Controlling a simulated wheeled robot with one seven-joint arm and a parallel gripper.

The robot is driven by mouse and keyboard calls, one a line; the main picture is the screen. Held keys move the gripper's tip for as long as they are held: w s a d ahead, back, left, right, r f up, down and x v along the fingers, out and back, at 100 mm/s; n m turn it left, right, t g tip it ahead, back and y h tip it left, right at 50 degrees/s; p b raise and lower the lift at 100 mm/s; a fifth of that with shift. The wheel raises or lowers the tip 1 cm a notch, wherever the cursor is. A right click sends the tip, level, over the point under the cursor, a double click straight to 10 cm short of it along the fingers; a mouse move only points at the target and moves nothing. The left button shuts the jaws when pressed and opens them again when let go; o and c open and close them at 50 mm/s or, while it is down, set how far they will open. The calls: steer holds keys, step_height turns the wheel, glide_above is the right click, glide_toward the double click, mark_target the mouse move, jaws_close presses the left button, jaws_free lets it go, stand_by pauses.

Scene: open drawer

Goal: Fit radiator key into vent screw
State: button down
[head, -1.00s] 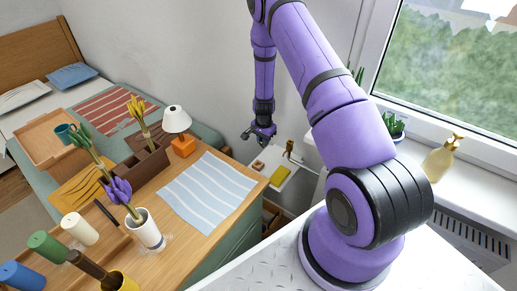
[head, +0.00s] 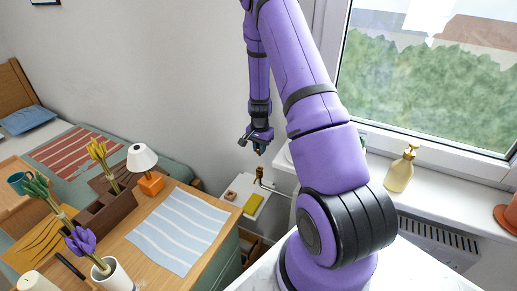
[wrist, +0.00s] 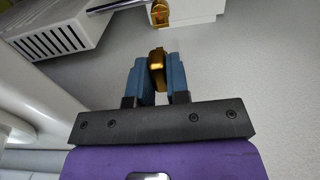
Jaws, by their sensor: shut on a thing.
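My gripper (wrist: 158,78) is shut on a small brass piece, the radiator key (wrist: 157,72), between its blue fingers. In the head view my gripper (head: 258,141) hangs above the white shelf, and the key's brass tip (head: 259,152) shows below the fingers. A brass fitting (head: 259,172), which looks like the one with the vent screw, stands below my gripper with a gap between. In the wrist view the brass fitting (wrist: 160,12) shows at the top edge, ahead of and apart from the key. The screw itself is too small to make out.
A thin metal bar (wrist: 115,5) runs beside the fitting, near a white slotted panel (wrist: 58,36). The white shelf (head: 236,187) carries a yellow block (head: 253,204). A desk with a striped cloth (head: 180,229) is at left; the windowsill with a gold bottle (head: 401,168) is at right.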

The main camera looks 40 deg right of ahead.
steer(key=shift+f, duration=0.1)
steer(key=shift+f, duration=3.05)
steer(key=shift+f, duration=0.85)
stand_by(0.3)
